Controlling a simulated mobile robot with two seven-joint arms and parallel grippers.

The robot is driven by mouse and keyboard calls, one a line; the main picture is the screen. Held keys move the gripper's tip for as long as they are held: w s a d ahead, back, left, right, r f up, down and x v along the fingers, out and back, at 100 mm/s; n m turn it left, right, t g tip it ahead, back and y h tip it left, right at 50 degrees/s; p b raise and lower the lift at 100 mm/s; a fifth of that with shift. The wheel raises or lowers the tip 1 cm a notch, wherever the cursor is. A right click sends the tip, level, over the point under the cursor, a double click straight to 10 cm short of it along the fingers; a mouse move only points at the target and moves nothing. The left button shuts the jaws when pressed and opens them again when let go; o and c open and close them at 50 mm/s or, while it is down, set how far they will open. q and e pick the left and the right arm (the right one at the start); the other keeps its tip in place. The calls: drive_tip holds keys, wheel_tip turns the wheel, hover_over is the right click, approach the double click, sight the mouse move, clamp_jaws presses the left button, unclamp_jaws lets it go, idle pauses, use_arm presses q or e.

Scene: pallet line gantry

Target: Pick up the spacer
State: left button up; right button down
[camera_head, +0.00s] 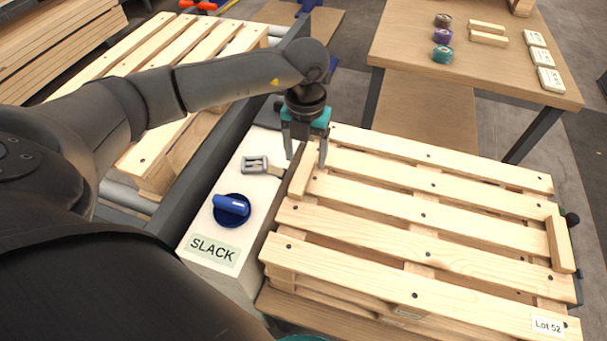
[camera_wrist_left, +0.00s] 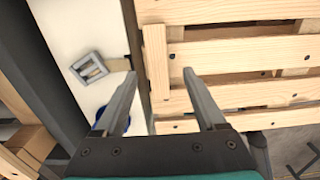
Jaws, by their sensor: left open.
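A short light wooden block, which I take for the spacer (camera_head: 301,181), lies across the slat ends at the left edge of the pallet (camera_head: 415,295). A similar block (camera_head: 560,244) lies at the pallet's right edge. My left gripper (camera_head: 306,161) is open, pointing down over the far end of the left block, with nothing held. In the left wrist view the left block (camera_wrist_left: 156,62) shows between and beyond the open fingertips (camera_wrist_left: 159,74). Contact is not visible. My right gripper is not in view.
Left of the pallet, a pale panel (camera_head: 248,140) carries a metal buckle (camera_head: 255,165), a blue knob (camera_head: 231,209) and a SLACK label (camera_head: 213,250). A table (camera_head: 420,40) behind holds tape rolls (camera_head: 442,36), wooden pieces (camera_head: 488,39) and white boxes (camera_head: 544,57). Another pallet (camera_head: 150,145) stands left.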

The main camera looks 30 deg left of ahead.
sight(304, 170)
use_arm(q)
wheel_tip(304, 170, down, 3)
drive_tip(key=shift+a+b, duration=0.15)
drive_tip(key=shift+b, duration=0.35)
drive_tip(key=shift+f, duration=0.65)
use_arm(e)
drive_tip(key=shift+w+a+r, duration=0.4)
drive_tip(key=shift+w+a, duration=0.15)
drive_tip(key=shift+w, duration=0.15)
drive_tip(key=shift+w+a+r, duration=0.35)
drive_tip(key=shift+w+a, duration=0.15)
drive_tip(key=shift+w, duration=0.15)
use_arm(q)
clamp_jaws()
